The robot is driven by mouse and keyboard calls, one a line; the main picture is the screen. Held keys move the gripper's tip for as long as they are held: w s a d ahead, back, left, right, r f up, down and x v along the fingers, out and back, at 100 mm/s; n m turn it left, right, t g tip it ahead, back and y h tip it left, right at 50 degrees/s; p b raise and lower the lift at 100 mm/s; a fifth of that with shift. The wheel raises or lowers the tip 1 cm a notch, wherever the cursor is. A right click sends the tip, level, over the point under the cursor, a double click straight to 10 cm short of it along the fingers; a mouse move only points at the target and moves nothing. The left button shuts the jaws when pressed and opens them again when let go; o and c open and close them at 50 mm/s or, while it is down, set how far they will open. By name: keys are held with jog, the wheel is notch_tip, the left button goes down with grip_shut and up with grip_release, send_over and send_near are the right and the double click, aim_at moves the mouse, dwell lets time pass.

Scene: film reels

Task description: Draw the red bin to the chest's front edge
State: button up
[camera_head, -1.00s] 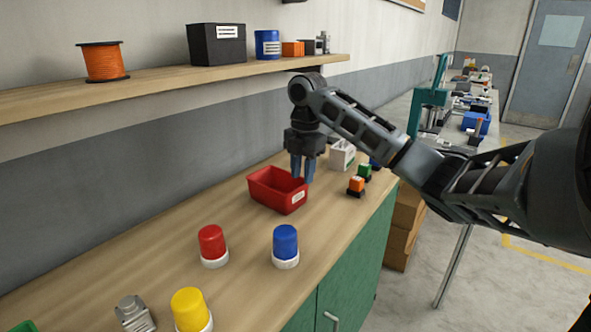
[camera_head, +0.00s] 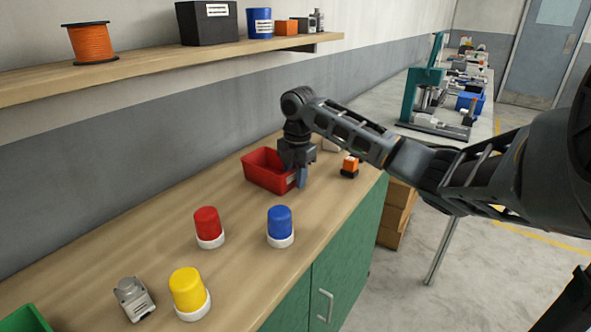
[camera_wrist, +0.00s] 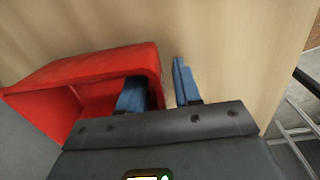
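The red bin (camera_head: 262,170) stands on the wooden top of the green chest (camera_head: 215,275), back from its front edge. In the wrist view the bin (camera_wrist: 92,66) is at the left, open side showing. My gripper (camera_head: 298,180) points down at the bin's right-hand end wall. In the wrist view my gripper (camera_wrist: 158,86) straddles that wall: one blue finger is inside the bin, the other outside. A gap shows between the outer finger and the wall, so the fingers look open. In the head view the inner finger is hidden.
A red lamp (camera_head: 208,226), a blue lamp (camera_head: 280,225) and a yellow lamp (camera_head: 187,291) stand nearer on the top. An orange-and-black block (camera_head: 350,166) is right of my gripper. The wall shelf (camera_head: 150,64) runs above. Bare wood lies between bin and front edge.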

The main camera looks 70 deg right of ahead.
jog(key=shift+c, duration=0.2)
grip_shut()
dwell(0.4)
